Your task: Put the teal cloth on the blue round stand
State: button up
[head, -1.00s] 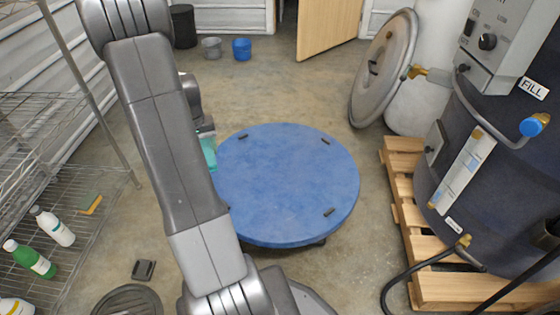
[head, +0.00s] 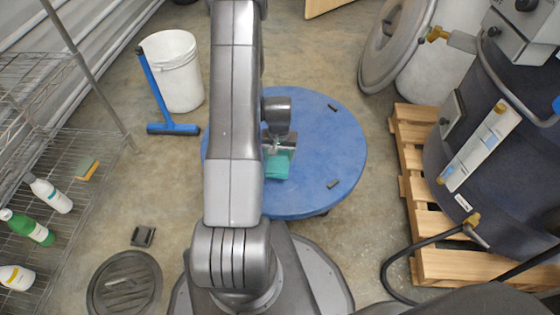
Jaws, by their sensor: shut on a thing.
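The blue round stand (head: 325,150) is a wide flat disc low over the floor, partly hidden behind my arm. The teal cloth (head: 277,167) shows just below my gripper (head: 279,150), over the left-middle part of the stand's top. My gripper is shut on the cloth. I cannot tell whether the cloth touches the stand's surface or hangs a little above it.
Small dark blocks (head: 333,184) sit near the stand's rim. A wooden pallet (head: 425,200) with a dark tank (head: 500,150) stands at right. A white bucket (head: 172,75) and blue squeegee (head: 160,100) are at upper left. A wire shelf (head: 60,190) stands at left.

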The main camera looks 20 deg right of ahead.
aim_at(279, 155)
jog(key=shift+f+b, duration=0.75)
jog(key=shift+f, duration=1.9)
jog(key=shift+f, duration=0.2)
jog(key=o, duration=1)
notch_tip(279, 155, up, 12)
jog(key=p, duration=0.4)
jog(key=shift+r, duration=0.2)
jog(key=shift+f, duration=0.1)
